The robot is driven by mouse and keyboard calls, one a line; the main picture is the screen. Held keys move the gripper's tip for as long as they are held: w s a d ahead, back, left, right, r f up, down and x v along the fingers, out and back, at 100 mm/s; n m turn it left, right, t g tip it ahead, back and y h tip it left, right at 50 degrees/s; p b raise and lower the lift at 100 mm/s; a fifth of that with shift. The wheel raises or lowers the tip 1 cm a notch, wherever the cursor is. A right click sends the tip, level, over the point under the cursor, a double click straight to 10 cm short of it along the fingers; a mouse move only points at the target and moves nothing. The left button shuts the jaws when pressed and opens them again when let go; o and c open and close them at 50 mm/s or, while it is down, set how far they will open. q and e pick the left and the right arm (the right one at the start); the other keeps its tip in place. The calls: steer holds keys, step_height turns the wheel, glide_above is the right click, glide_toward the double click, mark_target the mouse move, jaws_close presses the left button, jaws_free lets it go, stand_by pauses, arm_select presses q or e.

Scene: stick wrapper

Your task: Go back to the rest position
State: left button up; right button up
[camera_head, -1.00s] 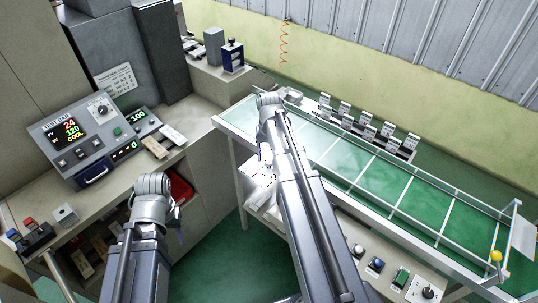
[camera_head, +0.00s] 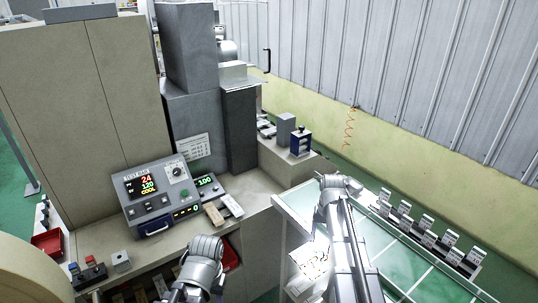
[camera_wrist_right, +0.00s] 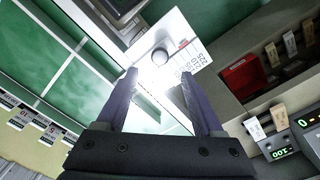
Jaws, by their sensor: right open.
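My right gripper (camera_wrist_right: 159,84) is open and empty in the right wrist view, its two dark fingers spread apart. Below the fingers is a white surface with a round dark knob and printed text. In the head view the right forearm (camera_head: 345,245) reaches over the near left end of the green-topped conveyor table (camera_head: 405,268); its gripper is mostly hidden by the arm. My left arm (camera_head: 203,262) stands in front of the control bench at the bottom; its gripper is mostly hidden, so its jaws cannot be read.
A grey control panel (camera_head: 158,200) with lit digits sits on the beige bench (camera_head: 100,238). Several small labelled packs (camera_head: 427,222) stand along the table's far edge. A dark blue device (camera_head: 300,142) stands at the back. A red bin (camera_head: 47,243) is at the left.

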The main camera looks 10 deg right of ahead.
steer(key=s+a+f+n+b, duration=0.2)
steer(key=s+a, duration=0.3)
steer(key=a, duration=0.3)
steer(key=s+a+f+n+b, duration=0.3)
steer(key=s+a+f+b, duration=0.1)
steer(key=a, duration=0.5)
steer(key=s+a+f+n+h+b, duration=0.1)
steer(key=s+a+f+n+b, duration=0.2)
steer(key=s+a, duration=0.3)
steer(key=a, duration=0.3)
steer(key=shift+s, duration=0.15)
